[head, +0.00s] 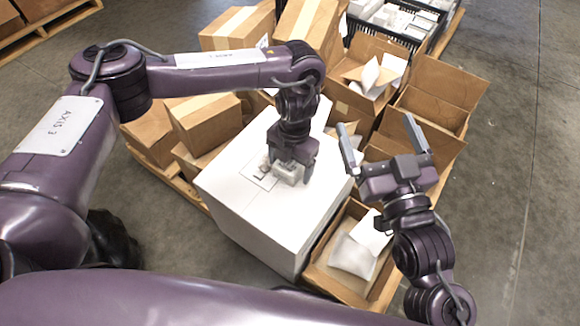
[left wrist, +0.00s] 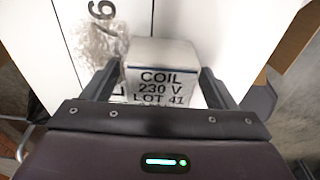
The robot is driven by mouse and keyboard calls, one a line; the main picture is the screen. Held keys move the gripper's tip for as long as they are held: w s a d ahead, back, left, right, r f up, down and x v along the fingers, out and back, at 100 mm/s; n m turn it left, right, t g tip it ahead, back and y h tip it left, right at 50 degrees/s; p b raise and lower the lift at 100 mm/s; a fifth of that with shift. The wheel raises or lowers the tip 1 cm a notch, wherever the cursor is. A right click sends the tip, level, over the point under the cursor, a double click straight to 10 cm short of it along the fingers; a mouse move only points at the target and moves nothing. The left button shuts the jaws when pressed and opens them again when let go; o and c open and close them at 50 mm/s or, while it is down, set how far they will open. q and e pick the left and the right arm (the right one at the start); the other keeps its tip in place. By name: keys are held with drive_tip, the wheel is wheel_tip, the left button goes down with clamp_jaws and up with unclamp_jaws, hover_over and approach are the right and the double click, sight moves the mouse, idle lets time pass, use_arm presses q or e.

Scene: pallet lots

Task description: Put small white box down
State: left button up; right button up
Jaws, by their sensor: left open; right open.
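The small white box (left wrist: 162,88), printed "COIL 230 V LOT 41", rests on the top of a large white box (head: 233,193). In the head view it shows as a small pale block (head: 286,177), partly hidden under my left gripper (head: 294,166). That gripper points down with its open fingers on either side of the small box; in the left wrist view I cannot tell whether they touch it. My right gripper (head: 382,137) is open and empty, above the cartons to the right of the large box.
Crumpled clear wrap (left wrist: 100,42) lies beside the small box. An open carton (head: 320,262) with white packets stands right of the large box. Closed cartons (head: 203,121) are at left, open cartons (head: 436,88) at right, and a black crate (head: 383,32) behind. Floor at far right is clear.

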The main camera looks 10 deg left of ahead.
use_arm(q)
drive_tip(key=c, duration=1.3)
drive_tip(key=shift+r, duration=0.15)
